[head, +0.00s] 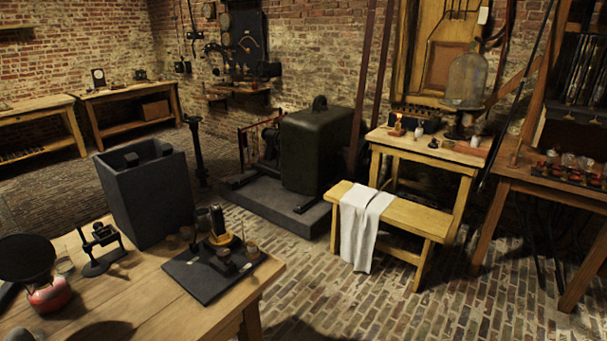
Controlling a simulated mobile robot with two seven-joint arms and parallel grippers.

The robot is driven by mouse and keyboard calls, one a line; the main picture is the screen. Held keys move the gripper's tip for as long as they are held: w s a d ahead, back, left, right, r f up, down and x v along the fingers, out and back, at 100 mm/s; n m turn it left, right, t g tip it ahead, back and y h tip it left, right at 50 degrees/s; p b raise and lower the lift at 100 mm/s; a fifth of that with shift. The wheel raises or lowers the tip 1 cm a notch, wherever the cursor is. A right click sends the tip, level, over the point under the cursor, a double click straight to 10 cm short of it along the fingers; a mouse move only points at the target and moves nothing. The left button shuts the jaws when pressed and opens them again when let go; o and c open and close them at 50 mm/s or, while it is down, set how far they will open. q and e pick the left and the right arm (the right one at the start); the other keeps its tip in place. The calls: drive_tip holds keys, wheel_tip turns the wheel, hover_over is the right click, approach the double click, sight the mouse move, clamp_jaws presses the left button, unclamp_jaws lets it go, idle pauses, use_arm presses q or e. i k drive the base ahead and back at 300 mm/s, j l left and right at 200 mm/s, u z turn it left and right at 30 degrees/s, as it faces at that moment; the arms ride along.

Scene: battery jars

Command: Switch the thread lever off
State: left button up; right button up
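I cannot tell for certain which part is the thread lever. A dark panel (247,40) with metal fittings is mounted on the brick wall at the back, but its parts are too small to tell a lever or its position. A small black stand (102,246) with an upright part and a crosspiece is on the near wooden table. Beside it is a dark board (205,283) carrying small cups, a black cylinder and other fittings; no lever is clear there. Neither of my grippers is in view.
A big dark machine (315,150) stands mid-floor. A bench with white cloth (358,225) is at right. Brick floor (400,310) is clear in front.

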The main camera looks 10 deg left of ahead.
sight(196, 228)
drive_tip(key=i+j, duration=0.15)
drive_tip(key=i, duration=1.05)
drive_tip(key=u, duration=2.3)
